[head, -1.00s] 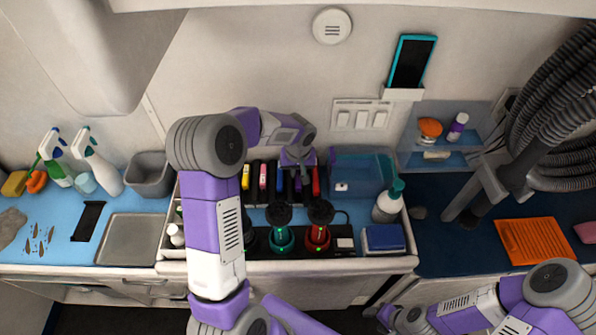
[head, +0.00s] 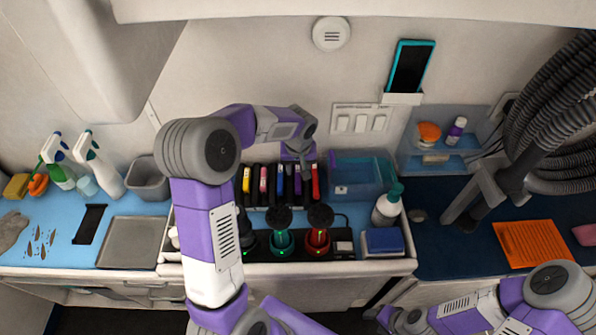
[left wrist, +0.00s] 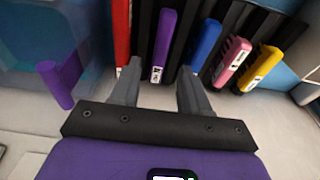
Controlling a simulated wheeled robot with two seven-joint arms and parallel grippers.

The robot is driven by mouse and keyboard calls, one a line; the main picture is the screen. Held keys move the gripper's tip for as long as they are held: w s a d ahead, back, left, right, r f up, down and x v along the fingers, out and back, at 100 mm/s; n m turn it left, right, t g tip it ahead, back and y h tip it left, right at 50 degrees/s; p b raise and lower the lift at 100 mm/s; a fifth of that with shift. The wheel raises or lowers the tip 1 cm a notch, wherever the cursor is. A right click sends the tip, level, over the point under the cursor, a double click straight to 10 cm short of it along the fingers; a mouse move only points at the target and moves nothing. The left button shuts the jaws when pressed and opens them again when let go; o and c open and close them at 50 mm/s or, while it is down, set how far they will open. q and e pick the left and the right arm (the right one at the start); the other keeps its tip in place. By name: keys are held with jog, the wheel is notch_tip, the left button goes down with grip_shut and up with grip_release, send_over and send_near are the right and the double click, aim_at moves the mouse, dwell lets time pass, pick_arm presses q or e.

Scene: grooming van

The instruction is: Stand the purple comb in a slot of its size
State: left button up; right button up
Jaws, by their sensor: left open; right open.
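The purple comb (head: 297,184) stands upright in the black rack (head: 272,197), between the blue and red combs. In the left wrist view the purple comb (left wrist: 164,47) shows its edge and a white label. My left gripper (head: 301,173) is over the rack, close to the purple comb. In the left wrist view its two fingers (left wrist: 158,82) are open and apart, one to each side of the comb's near end in the picture. Nothing is held. Whether a finger touches the comb I cannot tell.
Yellow (head: 246,180), pink (head: 263,180), blue (head: 281,179) and red (head: 315,181) combs share the rack. A clear blue bin (head: 362,180) stands right of it. Teal (head: 281,240) and red (head: 318,238) clippers stand in front, with a bottle (head: 387,208) to the right.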

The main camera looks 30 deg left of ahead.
pick_arm(q)
jog(key=shift+s+d+r, duration=0.1)
jog(key=shift+s+r, duration=0.1)
jog(key=shift+r, duration=1.2)
